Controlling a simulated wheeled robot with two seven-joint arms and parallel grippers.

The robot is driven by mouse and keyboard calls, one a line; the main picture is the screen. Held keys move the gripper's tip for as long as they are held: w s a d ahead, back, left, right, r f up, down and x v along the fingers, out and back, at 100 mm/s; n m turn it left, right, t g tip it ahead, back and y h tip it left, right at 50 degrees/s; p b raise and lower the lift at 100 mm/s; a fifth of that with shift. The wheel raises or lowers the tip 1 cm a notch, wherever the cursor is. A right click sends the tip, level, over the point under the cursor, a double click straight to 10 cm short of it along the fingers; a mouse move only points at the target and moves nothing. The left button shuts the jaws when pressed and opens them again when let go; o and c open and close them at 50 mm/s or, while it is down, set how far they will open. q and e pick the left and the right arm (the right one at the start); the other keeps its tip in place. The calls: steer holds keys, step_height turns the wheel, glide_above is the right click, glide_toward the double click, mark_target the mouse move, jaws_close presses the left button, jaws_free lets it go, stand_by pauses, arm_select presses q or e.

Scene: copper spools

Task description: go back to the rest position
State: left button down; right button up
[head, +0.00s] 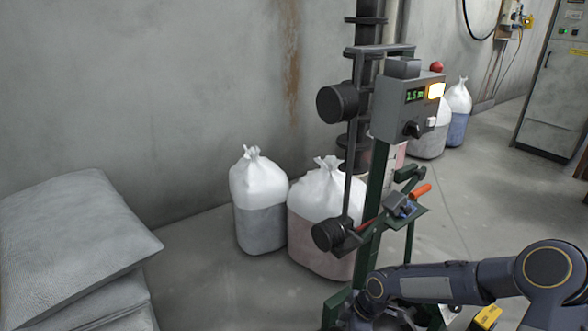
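My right arm (440,283) comes in from the right edge and reaches left across the bottom of the head view. Its far end bends down near the foot of a green-framed machine. No fingertips of my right gripper can be made out; the bottom edge cuts off that area. My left arm and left gripper are not in view. The machine (376,190) stands upright right of centre, with a grey control box (402,105), a lit green display and black rollers. I cannot tell whether my arm touches its frame.
White-topped sacks (259,182) stand on the floor behind the machine, with more (458,97) farther back. Grey stacked bags (70,245) fill the lower left. A grey cabinet (556,90) stands at the upper right. A yellow object (487,317) shows below my arm.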

steer(key=s+d+r+m+t+h, duration=0.1)
steer(key=s+d+r+m, duration=0.35)
steer(key=r, duration=0.35)
steer(key=s+d+r+m+t+h, duration=0.1)
steer(key=s+d+r+m, duration=0.3)
steer(key=r, duration=0.4)
steer(key=s+a+r+m+t+y, duration=0.1)
steer(key=s+r+m+t, duration=0.15)
steer(key=s+m, duration=0.4)
steer(key=s+a+r+m+t+y, duration=0.1)
steer(key=s+r+m, duration=0.25)
steer(key=s, duration=0.55)
step_height(320, 180, up, 30)
steer(key=p, duration=2.9)
steer(key=shift+d+f, duration=0.2)
steer(key=shift+f, duration=0.05)
steer(key=shift+n+g, duration=0.25)
